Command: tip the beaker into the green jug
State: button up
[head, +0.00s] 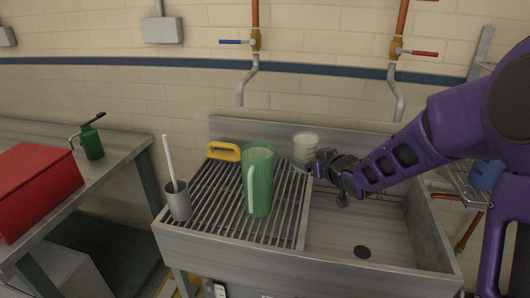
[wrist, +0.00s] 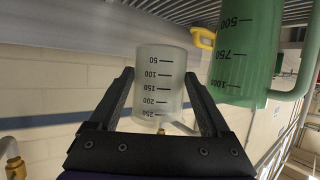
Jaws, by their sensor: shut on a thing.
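The green jug (head: 259,180) stands upright on the slatted drainer, with its pale handle towards the front. It also shows at the upper right of the wrist view (wrist: 243,50), which is upside down. My gripper (head: 319,163) is shut on the clear, frosted beaker (head: 305,148), with one finger on each side. The beaker (wrist: 160,85) looks about upright, its marks running up to 250. It is behind and to the right of the jug, apart from it. A gap shows between its base and the drainer in the wrist view. I cannot tell what is inside either vessel.
A grey cup with a white-handled brush (head: 178,200) stands left on the drainer (head: 225,225). A yellow-handled object (head: 223,151) lies behind the jug. The sink basin (head: 370,230) at right is empty. A red box (head: 38,185) and green pump bottle (head: 90,142) are on the left bench.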

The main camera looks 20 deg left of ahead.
dwell(0.6)
jog(key=shift+r+p, duration=1.05)
jog(key=shift+r, duration=1.4)
jog(key=shift+r, duration=0.1)
